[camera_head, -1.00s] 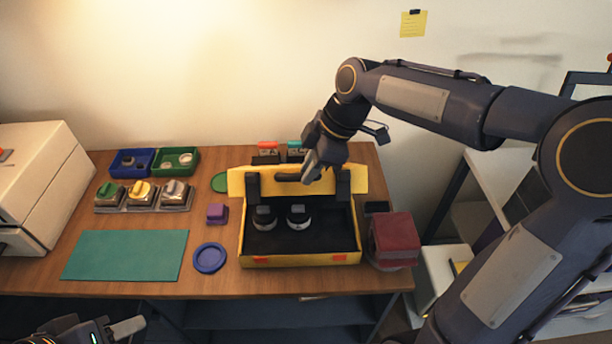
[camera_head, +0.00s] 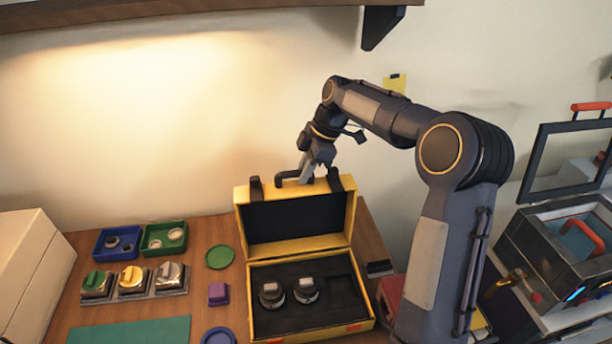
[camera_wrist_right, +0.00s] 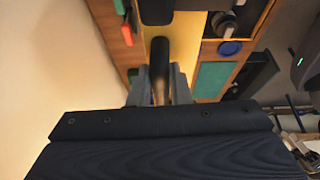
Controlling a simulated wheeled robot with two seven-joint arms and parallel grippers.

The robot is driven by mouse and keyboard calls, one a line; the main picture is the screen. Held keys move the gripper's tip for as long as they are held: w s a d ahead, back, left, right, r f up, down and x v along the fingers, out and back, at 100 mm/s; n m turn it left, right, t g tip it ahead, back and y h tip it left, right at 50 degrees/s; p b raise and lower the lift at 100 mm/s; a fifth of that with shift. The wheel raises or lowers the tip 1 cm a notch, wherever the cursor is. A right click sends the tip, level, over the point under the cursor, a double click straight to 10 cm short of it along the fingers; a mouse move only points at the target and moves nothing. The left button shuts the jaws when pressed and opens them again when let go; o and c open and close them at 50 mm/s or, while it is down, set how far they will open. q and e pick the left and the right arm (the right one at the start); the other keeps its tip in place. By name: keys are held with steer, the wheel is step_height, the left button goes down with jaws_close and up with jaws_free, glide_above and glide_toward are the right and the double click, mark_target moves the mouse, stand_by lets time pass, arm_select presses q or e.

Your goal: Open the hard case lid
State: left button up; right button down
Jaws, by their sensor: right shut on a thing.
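The yellow hard case (camera_head: 312,330) stands on the table with its lid (camera_head: 242,218) raised, nearly upright at the back. Two round lens parts (camera_head: 271,294) (camera_head: 306,289) sit in the dark foam inside. My right gripper (camera_head: 306,178) is at the lid's top edge, shut on the dark lid handle (camera_head: 288,176). The right wrist view shows the handle (camera_wrist_right: 159,62) between the fingers (camera_wrist_right: 160,92). My left gripper is out of view.
A blue bin (camera_head: 103,245) and a green bin (camera_head: 150,248), several knobbed blocks (camera_head: 133,279), a purple block (camera_head: 218,294) and a green disc (camera_head: 219,257) lie left of the case. A dark red box (camera_head: 391,290) stands at its right. A shelf (camera_head: 200,12) hangs above.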

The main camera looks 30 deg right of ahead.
steer(key=shift+w+d+f, duration=0.1)
steer(key=shift+w+f, duration=0.2)
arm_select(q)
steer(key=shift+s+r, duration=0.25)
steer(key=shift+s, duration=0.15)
arm_select(e)
steer(key=shift+w+d+r, duration=0.1)
steer(key=shift+w+d, duration=0.05)
steer(key=c, duration=1.6)
jaws_free()
steer(key=shift+w, duration=0.15)
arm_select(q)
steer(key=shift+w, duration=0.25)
arm_select(e)
steer(key=shift+w, duration=0.15)
steer(key=shift+r, duration=0.15)
